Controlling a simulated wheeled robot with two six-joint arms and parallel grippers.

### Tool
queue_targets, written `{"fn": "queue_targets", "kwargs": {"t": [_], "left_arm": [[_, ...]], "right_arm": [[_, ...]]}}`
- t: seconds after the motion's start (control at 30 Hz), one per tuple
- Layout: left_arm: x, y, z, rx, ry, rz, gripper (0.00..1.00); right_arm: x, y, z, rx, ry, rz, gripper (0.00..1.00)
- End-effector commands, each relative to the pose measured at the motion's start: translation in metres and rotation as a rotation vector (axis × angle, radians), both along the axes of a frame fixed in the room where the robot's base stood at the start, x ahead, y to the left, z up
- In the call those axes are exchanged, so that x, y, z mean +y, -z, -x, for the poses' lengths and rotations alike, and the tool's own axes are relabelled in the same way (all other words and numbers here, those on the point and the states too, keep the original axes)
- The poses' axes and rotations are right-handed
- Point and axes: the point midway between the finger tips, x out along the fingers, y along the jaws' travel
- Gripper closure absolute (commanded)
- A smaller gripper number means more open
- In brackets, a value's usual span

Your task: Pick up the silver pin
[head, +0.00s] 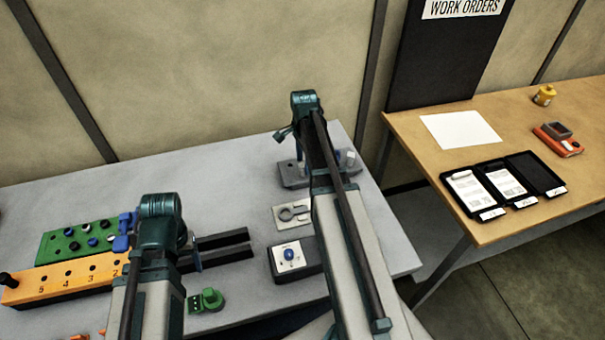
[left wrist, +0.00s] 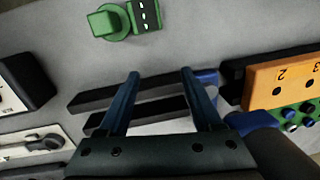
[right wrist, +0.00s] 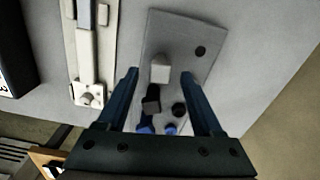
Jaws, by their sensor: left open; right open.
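A pale silver-grey pin (right wrist: 160,69) with a squarish head stands in a grey block (right wrist: 168,32) in the right wrist view. The block (head: 292,174) also shows at the back of the grey table in the head view, partly behind my right arm. My right gripper (right wrist: 160,74) is open above the block, and the pin's head shows between its fingertips. I cannot tell how high the fingers are above it. A dark pin (right wrist: 151,101) and blue heads (right wrist: 170,128) lie nearer the palm. My left gripper (left wrist: 160,73) is open and empty above black rails (left wrist: 150,84).
A plate with a keyhole-shaped piece (head: 292,214) and a box with a blue knob (head: 290,254) sit near the right arm. A wooden desk (head: 420,136) stands right.

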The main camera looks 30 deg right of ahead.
Motion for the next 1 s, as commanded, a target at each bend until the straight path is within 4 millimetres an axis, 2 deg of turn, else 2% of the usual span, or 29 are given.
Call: {"fn": "queue_targets", "kwargs": {"t": [0.03,0.23,0.57,0.9,0.93,1.0], "left_arm": [[0.0,0.013,0.0,0.0,0.0,0.0,0.34],[0.0,0.036,0.0,0.0,0.0,0.0,0.34],[0.0,0.037,0.0,0.0,0.0,0.0,0.34],[0.0,0.037,0.0,0.0,0.0,0.0,0.34],[0.0,0.037,0.0,0.0,0.0,0.0,0.34],[0.0,0.037,0.0,0.0,0.0,0.0,0.34]], "right_arm": [[0.002,0.013,0.0,0.0,-0.001,0.0,0.32],[0.004,0.036,-0.001,0.0,0.0,0.0,0.32],[0.004,0.037,0.0,0.0,0.0,0.0,0.34],[0.004,0.037,0.0,0.0,0.0,0.0,0.95],[0.004,0.037,0.0,0.0,0.0,0.0,1.0],[0.004,0.037,0.0,0.0,0.0,0.0,1.0]]}}
